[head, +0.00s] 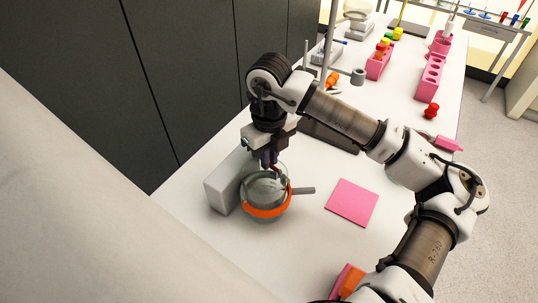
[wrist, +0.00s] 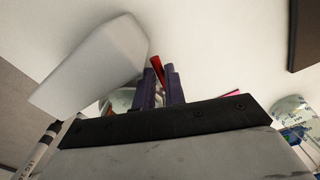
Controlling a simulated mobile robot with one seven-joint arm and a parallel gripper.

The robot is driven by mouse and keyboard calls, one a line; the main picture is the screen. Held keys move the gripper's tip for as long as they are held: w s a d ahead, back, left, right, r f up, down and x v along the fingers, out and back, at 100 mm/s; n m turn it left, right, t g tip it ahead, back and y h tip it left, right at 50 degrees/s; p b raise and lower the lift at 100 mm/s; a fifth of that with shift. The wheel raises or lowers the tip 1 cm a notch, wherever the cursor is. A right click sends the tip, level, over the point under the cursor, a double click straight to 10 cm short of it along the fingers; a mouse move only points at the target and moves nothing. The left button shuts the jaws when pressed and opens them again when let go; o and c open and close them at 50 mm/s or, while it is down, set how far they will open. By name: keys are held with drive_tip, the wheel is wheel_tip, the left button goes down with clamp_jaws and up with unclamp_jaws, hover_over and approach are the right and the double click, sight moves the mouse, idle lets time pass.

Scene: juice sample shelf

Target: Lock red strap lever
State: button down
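My gripper (head: 271,164) points down over a clear round vessel (head: 247,188) with an orange band around it and a grey handle on its right. In the wrist view, the two dark purple fingers (wrist: 159,80) stand close together with a narrow gap. A thin red piece (wrist: 157,68), which looks like the strap lever, shows at this gap and reaches past the fingertips. I cannot tell whether the fingers press on it. In the head view a small dark red bit shows by the fingertips, too small to make out. The strap's lock is not clear.
A light grey block (head: 222,185) stands close on the vessel's left; it also shows large in the wrist view (wrist: 95,65). A pink square (head: 352,202) lies to the right. Pink racks (head: 431,77) and a red item (head: 431,110) are farther back. The bench front is mostly clear.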

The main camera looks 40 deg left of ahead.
drive_tip(key=shift+s+f+b, duration=0.15)
drive_tip(key=shift+f+b, duration=0.05)
drive_tip(key=shift+b, duration=0.2)
idle(0.4)
drive_tip(key=shift+n+b, duration=0.3)
drive_tip(key=shift+b, duration=0.15)
drive_tip(key=shift+s+n+b, duration=0.15)
drive_tip(key=shift+n+b, duration=0.25)
drive_tip(key=shift+b, duration=0.05)
drive_tip(key=shift+r, duration=0.15)
drive_tip(key=c, duration=1.7)
unclamp_jaws()
drive_tip(key=shift+c, duration=0.2)
drive_tip(key=shift+r+p, duration=0.15)
drive_tip(key=shift+p, duration=0.25)
